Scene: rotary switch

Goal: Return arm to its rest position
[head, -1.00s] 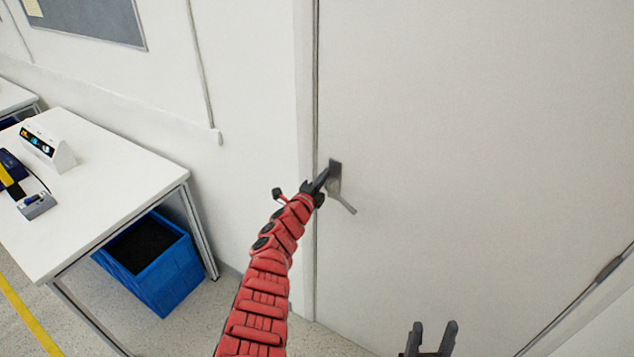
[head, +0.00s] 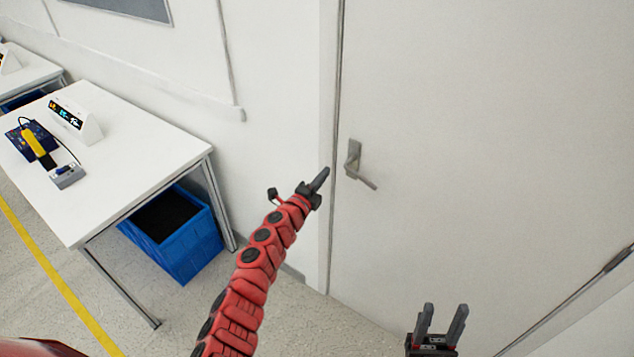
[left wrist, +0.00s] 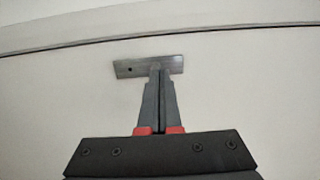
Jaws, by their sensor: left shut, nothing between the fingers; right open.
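My left arm, in red covering, reaches up from the bottom of the head view. Its gripper (head: 319,182) is shut and empty, just left of the door handle (head: 362,172) and apart from it. In the left wrist view the shut fingers (left wrist: 158,100) point at the handle's metal plate (left wrist: 148,67); they hide part of it. The handle's lever slopes down to the right in the head view. My right gripper (head: 440,325) is at the bottom right of the head view, with its two fingers apart and nothing between them.
A closed pale door (head: 490,120) fills the right side. A white table (head: 130,165) stands at the left with a white display box (head: 78,118) and a yellow and blue device (head: 36,141) on it. A blue bin (head: 180,240) is under the table. Floor shows between table and door.

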